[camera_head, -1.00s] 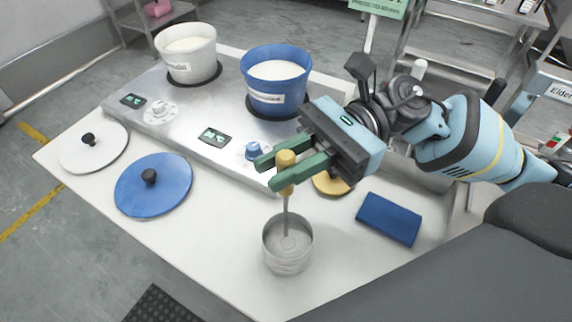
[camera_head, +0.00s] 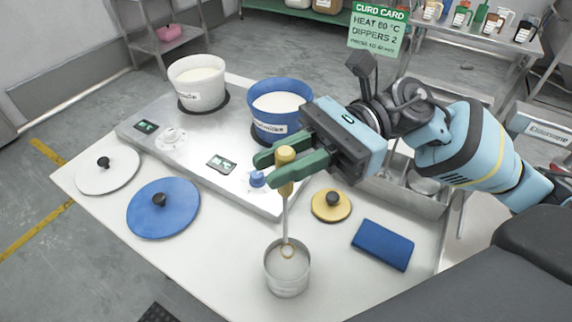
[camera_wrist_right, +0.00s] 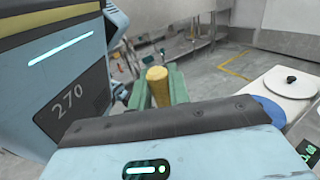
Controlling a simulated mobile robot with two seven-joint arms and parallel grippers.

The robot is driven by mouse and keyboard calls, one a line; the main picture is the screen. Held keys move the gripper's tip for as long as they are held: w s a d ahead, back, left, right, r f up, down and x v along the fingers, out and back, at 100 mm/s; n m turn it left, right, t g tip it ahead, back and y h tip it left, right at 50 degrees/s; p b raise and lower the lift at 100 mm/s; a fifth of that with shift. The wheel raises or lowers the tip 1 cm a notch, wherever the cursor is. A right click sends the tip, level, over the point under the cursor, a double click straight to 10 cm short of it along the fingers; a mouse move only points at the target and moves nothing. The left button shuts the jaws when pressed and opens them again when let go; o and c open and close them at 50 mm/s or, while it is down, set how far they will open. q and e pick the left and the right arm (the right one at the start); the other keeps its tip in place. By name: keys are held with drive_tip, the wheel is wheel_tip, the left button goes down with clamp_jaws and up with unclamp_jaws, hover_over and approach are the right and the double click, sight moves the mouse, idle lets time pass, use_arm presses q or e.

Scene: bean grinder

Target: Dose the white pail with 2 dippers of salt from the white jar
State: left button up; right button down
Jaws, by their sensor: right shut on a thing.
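The white pail (camera_head: 198,92), filled with something white, stands on the far left of the heating unit. A pale grey-white open jar (camera_head: 287,276) stands at the table's front. My right gripper (camera_head: 285,170) is shut on the yellow handle of the dipper (camera_head: 286,180), above the jar. The dipper hangs upright and its ringed lower end shows at the jar's mouth; whether it holds salt I cannot tell. The handle's top (camera_wrist_right: 157,84) also shows between the fingers in the right wrist view. My left gripper is not in view.
A blue pail (camera_head: 278,120) stands on the heating unit (camera_head: 200,150), right of the white pail. A green card (camera_head: 378,30) stands behind.

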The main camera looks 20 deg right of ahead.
drive_tip(key=shift+r+p, duration=0.5)
drive_tip(key=shift+r, duration=0.7)
